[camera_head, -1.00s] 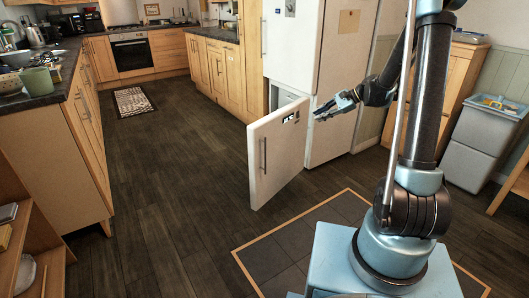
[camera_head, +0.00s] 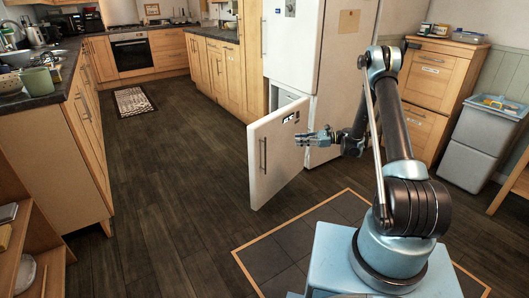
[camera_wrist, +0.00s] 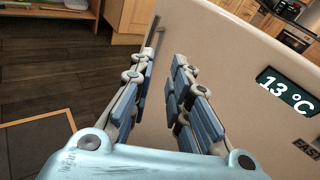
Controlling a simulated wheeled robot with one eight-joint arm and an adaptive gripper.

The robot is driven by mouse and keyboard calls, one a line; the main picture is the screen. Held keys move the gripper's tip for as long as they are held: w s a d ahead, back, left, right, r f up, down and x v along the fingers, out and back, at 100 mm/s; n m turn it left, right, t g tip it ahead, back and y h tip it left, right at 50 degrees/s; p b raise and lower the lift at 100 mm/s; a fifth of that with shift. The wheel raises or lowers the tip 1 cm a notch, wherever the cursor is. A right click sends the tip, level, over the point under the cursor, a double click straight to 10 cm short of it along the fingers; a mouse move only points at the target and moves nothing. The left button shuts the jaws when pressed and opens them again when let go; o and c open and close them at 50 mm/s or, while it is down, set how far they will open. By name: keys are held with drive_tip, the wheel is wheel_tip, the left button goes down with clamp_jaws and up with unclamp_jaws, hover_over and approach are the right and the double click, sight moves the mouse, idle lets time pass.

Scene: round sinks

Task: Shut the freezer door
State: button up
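The white freezer door (camera_head: 274,165) is the lower door of a tall white fridge-freezer (camera_head: 292,50) and stands swung open. Its outer face carries a vertical handle (camera_head: 263,155) and a small dark display. In the wrist view the door's face (camera_wrist: 225,65) fills much of the picture, with the display (camera_wrist: 287,92) reading 13 °C at the right and the handle (camera_wrist: 150,38) beyond the fingers. My gripper (camera_head: 303,138) is in front of the door's outer face, near its upper right part. Its fingers (camera_wrist: 160,82) are apart with nothing held between them. Contact with the door cannot be told.
Wooden base cabinets (camera_head: 212,62) stand left of the fridge-freezer. A wooden cabinet (camera_head: 432,85) and grey bins (camera_head: 478,140) are at the right. The dark floor (camera_head: 170,190) left of the door is clear. A tiled patch (camera_head: 290,245) lies before my base.

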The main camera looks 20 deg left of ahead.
wheel_tip(320, 180, down, 6)
drive_tip(key=s+m+y, duration=0.1)
drive_tip(key=s+a, duration=0.1)
drive_tip(key=a, duration=0.8)
drive_tip(key=s+a, duration=0.2)
drive_tip(key=a, duration=0.7)
drive_tip(key=shift+s+f+g, duration=0.2)
drive_tip(key=shift+s+g, duration=0.1)
drive_tip(key=shift+g, duration=0.1)
clamp_jaws()
